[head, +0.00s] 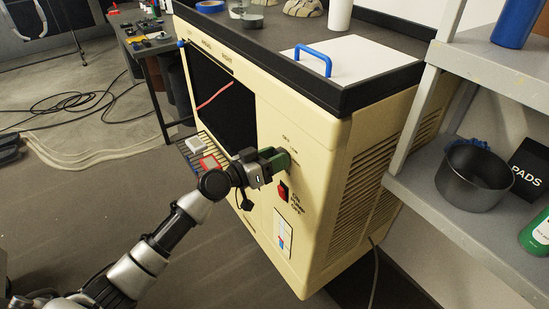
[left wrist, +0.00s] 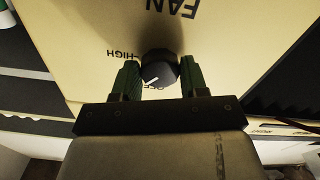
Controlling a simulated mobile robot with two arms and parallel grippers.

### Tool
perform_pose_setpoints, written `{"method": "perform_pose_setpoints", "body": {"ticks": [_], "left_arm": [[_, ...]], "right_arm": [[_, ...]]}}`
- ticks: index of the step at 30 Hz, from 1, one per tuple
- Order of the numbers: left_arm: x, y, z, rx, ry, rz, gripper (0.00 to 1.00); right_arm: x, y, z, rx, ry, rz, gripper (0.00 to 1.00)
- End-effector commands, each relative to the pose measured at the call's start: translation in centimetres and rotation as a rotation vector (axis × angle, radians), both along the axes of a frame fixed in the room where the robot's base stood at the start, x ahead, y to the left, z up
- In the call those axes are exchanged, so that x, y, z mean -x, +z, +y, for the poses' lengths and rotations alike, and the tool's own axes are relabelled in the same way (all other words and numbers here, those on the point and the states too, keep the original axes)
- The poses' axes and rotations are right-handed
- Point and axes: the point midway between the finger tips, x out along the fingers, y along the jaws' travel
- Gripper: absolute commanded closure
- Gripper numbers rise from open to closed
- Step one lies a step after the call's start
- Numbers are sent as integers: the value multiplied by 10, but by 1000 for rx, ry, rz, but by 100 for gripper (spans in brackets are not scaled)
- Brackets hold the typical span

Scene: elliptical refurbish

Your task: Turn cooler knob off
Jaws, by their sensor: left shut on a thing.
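The cream cooler (head: 325,170) stands in the middle of the head view, with its control panel facing my left arm. My left gripper (head: 277,160) is at the panel, just above a red switch, and its green fingers hide the knob in this view. In the left wrist view the round black knob (left wrist: 158,69) sits between the two green fingers of my left gripper (left wrist: 160,72), which is shut on it. A white pointer line on the knob slants to the lower left. HIGH is printed left of the knob, and a partly covered label shows below it. My right gripper is not in view.
The red switch (head: 283,191) and a white label (head: 283,233) are below the knob area. A grey shelf (head: 455,200) with a pot (head: 474,178) stands close on the right. A white board with a blue handle (head: 314,60) lies on the cooler top. Floor at left has cables.

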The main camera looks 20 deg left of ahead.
Motion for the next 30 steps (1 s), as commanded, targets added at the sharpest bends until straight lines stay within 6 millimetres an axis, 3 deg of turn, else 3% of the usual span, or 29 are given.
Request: {"method": "perform_pose_setpoints", "body": {"ticks": [13,30], "left_arm": [[0,0,0,281,0,220,80],[0,-1,0,541,2,422,80]], "right_arm": [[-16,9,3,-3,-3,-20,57],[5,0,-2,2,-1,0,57]]}}
